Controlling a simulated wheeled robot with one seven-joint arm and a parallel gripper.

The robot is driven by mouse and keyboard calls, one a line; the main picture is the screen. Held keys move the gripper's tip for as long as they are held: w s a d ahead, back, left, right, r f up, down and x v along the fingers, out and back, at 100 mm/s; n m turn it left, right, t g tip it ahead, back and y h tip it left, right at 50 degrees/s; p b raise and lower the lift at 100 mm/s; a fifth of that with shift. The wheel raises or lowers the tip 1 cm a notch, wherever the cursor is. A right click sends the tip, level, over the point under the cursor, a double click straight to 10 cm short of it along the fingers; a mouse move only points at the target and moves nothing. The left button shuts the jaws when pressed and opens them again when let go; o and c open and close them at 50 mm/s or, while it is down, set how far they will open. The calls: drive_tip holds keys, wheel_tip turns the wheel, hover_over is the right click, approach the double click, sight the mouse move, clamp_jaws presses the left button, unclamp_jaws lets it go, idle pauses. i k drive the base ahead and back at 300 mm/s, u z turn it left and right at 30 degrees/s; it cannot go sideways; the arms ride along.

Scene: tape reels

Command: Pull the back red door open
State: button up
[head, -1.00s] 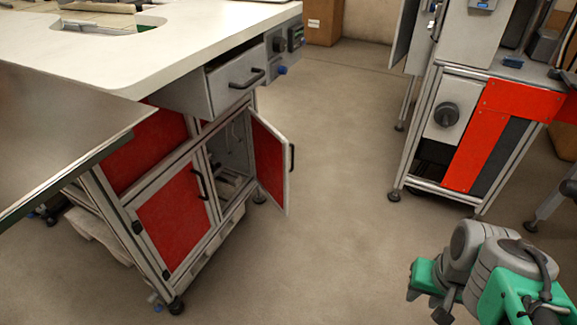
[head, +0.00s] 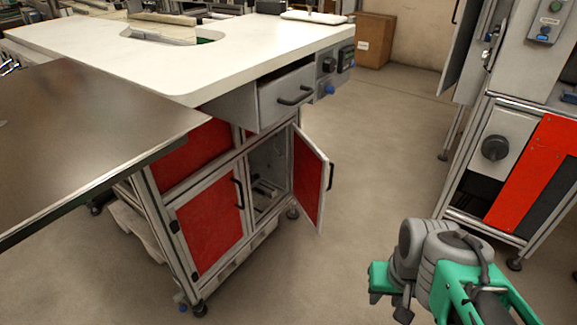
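The back red door (head: 309,184) of the cabinet under the white table stands swung outward, with its dark handle (head: 330,176) on the free edge. Behind it the compartment (head: 268,170) is open to view, with some pale items low inside. The front red door (head: 208,222) beside it looks shut, with a dark handle (head: 239,193). My arm, green and grey, shows at the lower right, well apart from the doors. I cannot make out my gripper's fingers in this view.
A grey drawer (head: 287,97) above the doors sticks out a little. A dark metal tabletop (head: 85,140) juts in at the left. A machine with a red panel (head: 535,170) stands at the right. The floor (head: 385,150) between is clear.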

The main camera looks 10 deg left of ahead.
sight(309, 165)
drive_tip(key=u, duration=0.3)
drive_tip(key=i, duration=0.95)
drive_tip(key=z, duration=0.05)
